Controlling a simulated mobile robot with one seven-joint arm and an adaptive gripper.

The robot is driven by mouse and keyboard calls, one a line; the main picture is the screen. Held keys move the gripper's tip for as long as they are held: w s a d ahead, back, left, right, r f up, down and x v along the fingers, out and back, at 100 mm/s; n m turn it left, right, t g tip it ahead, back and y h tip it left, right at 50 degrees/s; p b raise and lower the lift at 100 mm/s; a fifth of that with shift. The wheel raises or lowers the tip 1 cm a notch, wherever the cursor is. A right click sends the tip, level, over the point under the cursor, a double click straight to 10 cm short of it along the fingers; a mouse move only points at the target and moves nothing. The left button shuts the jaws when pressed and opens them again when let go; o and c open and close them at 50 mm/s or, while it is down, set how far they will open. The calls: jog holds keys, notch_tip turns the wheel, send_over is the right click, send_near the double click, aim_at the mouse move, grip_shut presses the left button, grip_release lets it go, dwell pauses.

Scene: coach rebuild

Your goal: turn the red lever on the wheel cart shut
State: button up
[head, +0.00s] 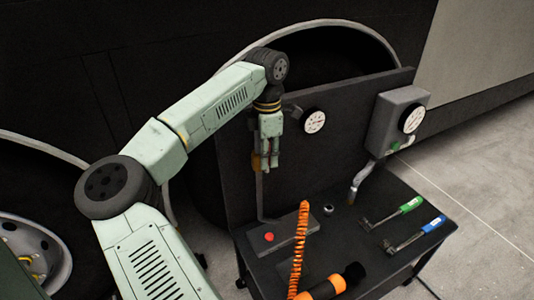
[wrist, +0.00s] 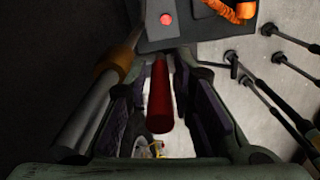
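The red lever (wrist: 160,98) shows in the wrist view as a red bar between the two fingers of my gripper (wrist: 165,72). Gaps show between the lever and the finger pads on both sides, so the gripper is open around it. In the head view my gripper (head: 267,163) points down in front of the dark upright panel of the wheel cart (head: 345,95), and the lever is mostly hidden behind the fingers. A grey pipe with an orange-brown collar (wrist: 118,55) runs close beside the left finger in the wrist view.
A grey block with a red button (head: 268,237) sits on the cart top below. An orange coiled hose (head: 299,245) rises near it. Two gauges (head: 313,121) (head: 411,119) are on the panel side. Green- and blue-handled tools (head: 410,204) (head: 432,224) lie at the right.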

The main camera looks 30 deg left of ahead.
jog(key=shift+f, duration=0.25)
grip_shut()
dwell(0.6)
